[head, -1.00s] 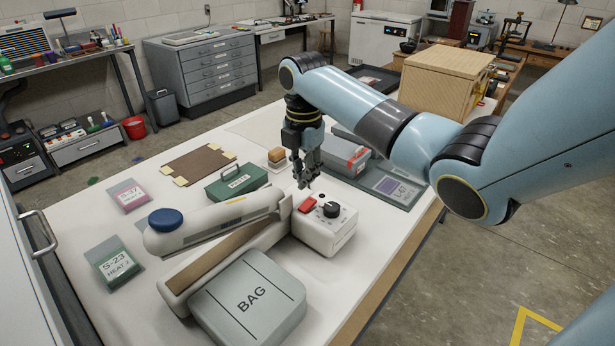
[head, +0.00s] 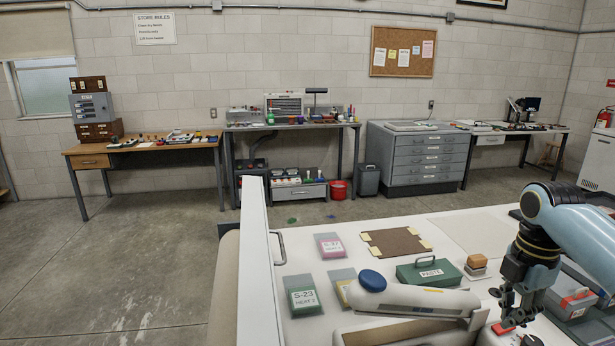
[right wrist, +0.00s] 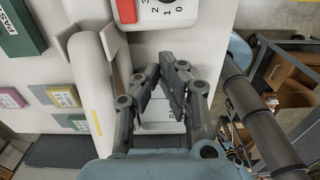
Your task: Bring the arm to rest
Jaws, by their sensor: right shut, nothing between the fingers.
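My right arm (head: 580,235) comes in from the right in the head view. Its gripper (head: 505,312) points down over the white table (head: 452,230), at the right end of the heat sealer (head: 425,298) with its blue knob. In the right wrist view my right gripper (right wrist: 165,70) has its fingertips together with nothing between them. The sealer's white control box (right wrist: 165,14), with a red switch and a dial, lies just beyond the fingertips. Whether the gripper touches it I cannot tell. My left gripper is not in view.
A green PASTE box (head: 430,271), a brown board (head: 397,242) and flat packets, one marked S-23 (head: 301,296), lie on the table. A grey case (head: 570,300) is beside the right arm. A raised white panel (head: 256,260) with a handle borders the table's left side. Floor at left is clear.

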